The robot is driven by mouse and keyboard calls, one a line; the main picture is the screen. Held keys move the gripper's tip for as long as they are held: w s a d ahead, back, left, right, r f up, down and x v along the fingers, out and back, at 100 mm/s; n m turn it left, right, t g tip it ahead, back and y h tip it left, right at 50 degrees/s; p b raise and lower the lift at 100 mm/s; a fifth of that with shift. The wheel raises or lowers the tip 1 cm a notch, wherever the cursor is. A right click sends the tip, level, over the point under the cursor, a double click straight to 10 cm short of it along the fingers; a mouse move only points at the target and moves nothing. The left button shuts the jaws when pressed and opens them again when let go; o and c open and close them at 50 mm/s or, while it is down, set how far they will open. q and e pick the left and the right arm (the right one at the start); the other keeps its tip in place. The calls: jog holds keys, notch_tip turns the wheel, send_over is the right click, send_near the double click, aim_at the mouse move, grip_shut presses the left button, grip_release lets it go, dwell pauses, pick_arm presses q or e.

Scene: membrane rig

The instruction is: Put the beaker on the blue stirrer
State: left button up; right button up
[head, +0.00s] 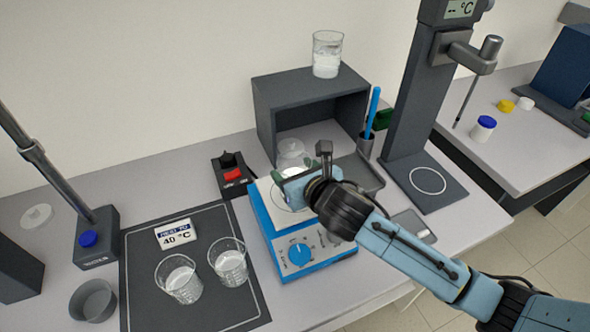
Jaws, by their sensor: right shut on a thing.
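The blue stirrer (299,259) stands in the middle of the bench, with a dial on its front and a pale top plate with a ring mark. A clear glass beaker (291,155) with white contents shows at the rear of that plate. My right gripper (294,184) comes in from the right over the plate and is shut on this beaker. The gripper hides the beaker's lower part and much of the plate, so I cannot tell whether the base touches the plate. My left gripper is not in view.
Two beakers (181,279) (229,262) stand on a dark mat marked 40 °C at left. A dark open shelf (283,92) behind carries another beaker (327,54). A red-switch box (232,175), a pen holder (365,144) and a tall column stand (407,100) are close by.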

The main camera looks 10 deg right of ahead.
jog(key=o, duration=1.1)
jog(key=shift+o, duration=0.2)
jog(key=shift+s+r, duration=0.15)
jog(key=v, duration=1.1)
jog(key=shift+s+d+r, duration=0.15)
jog(key=shift+s+r, duration=0.05)
jog(key=shift+s, duration=0.1)
